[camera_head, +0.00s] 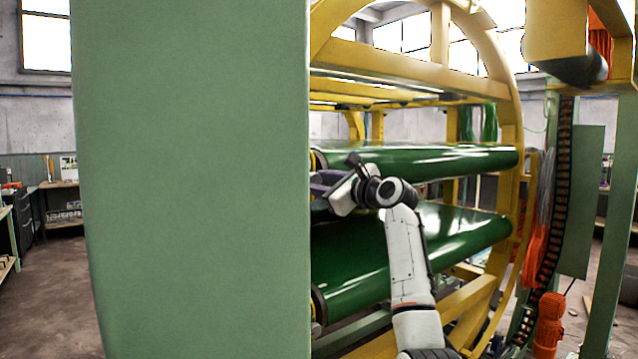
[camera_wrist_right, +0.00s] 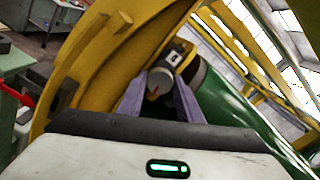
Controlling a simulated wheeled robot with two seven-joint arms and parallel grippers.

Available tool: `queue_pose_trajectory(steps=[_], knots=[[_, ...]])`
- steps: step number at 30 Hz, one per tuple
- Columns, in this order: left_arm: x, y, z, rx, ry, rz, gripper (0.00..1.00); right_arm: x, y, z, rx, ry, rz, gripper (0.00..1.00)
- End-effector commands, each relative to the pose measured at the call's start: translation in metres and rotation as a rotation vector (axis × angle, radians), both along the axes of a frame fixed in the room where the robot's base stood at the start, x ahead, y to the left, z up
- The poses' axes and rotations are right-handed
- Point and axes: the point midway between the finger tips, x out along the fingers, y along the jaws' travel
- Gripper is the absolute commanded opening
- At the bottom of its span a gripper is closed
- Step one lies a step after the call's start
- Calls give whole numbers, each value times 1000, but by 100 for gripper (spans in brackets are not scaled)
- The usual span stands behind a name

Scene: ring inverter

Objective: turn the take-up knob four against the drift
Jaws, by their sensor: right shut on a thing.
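The take-up knob (camera_wrist_right: 160,82) shows in the right wrist view as a pale round face with a small red mark, at the end of a green roller belt (camera_wrist_right: 225,103). My right gripper (camera_wrist_right: 160,97) has its two purple fingers on either side of the knob and is shut on it. In the head view my right gripper (camera_head: 323,183) reaches left between the upper and lower green belts, its tips partly hidden by a large green panel. The knob is hidden in the head view. My left gripper is not in view.
The green panel (camera_head: 190,180) fills the left-centre of the head view. A yellow ring frame (camera_head: 512,130) surrounds the green belts. An orange motor (camera_head: 549,325) and a cable chain (camera_head: 552,200) stand at right. Workbenches (camera_head: 60,190) are far left, with open floor before them.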

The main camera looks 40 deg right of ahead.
Motion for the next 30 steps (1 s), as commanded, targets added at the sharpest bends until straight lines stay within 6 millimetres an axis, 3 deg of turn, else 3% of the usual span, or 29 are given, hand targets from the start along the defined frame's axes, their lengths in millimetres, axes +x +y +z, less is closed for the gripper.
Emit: queue_pose_trajectory(steps=[30], knots=[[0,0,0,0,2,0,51,0,-1,0,-950,108,-2,10]])
